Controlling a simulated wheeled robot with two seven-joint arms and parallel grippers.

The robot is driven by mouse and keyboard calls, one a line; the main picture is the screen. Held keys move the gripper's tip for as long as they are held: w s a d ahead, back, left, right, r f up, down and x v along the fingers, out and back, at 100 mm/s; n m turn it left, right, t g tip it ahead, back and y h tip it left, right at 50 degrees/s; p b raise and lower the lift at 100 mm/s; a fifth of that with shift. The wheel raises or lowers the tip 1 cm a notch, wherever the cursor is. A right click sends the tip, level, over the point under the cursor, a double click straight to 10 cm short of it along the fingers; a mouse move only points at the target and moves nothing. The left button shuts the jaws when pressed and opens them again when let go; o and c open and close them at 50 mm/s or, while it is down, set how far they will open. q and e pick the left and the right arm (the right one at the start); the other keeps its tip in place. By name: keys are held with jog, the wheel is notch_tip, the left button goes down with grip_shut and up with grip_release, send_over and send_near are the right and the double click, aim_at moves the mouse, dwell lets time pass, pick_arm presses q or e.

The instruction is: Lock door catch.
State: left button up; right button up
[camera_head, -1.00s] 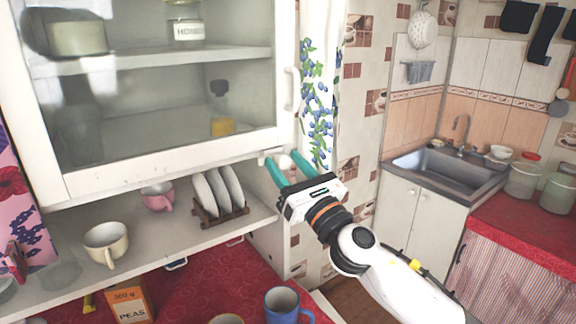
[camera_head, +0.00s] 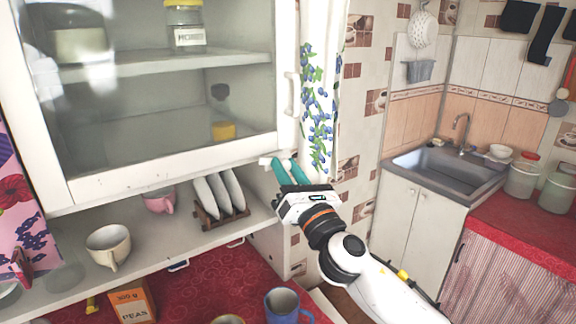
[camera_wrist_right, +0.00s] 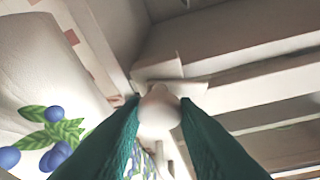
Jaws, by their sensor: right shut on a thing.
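The door catch (camera_head: 265,161) is a small white piece at the lower right corner of the glazed cabinet door (camera_head: 170,172). My right gripper (camera_head: 287,164) is at this corner, its teal fingers pointing up. In the right wrist view, the catch's pale rounded knob (camera_wrist_right: 159,108) sits between the green fingertips, which are shut on it. A flat white part of the catch shows behind the knob. In the head view the fingers hide the knob. The door looks closed, with its handle (camera_head: 291,94) above the catch. My left gripper is not in view.
A shelf (camera_head: 160,235) below the cabinet holds a cream cup (camera_head: 108,245), a pink cup (camera_head: 160,200) and plates in a rack (camera_head: 220,198). A flowered curtain (camera_head: 321,100) hangs right beside the gripper. A blue mug (camera_head: 282,306) stands on the red counter below.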

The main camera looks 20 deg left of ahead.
jog(key=m+t+h+p, duration=0.1)
jog(key=m+h+p, duration=0.1)
jog(key=m, duration=0.3)
jog(key=shift+r, duration=0.15)
jog(key=m+h+p, duration=0.2)
jog(key=m, duration=0.2)
jog(key=shift+s+a+m, duration=0.1)
jog(key=shift+m, duration=0.3)
jog(key=m+h+p, duration=0.2)
jog(key=m+p, duration=0.2)
jog(key=shift+r+m, duration=0.1)
jog(key=shift+m, duration=0.3)
jog(key=shift+m+g+h+p, duration=0.3)
jog(key=shift+m+g+p, duration=0.2)
jog(key=shift+m+p, duration=0.65)
jog(key=shift+m, duration=0.25)
jog(key=o, duration=1)
jog(key=shift+c, duration=0.2)
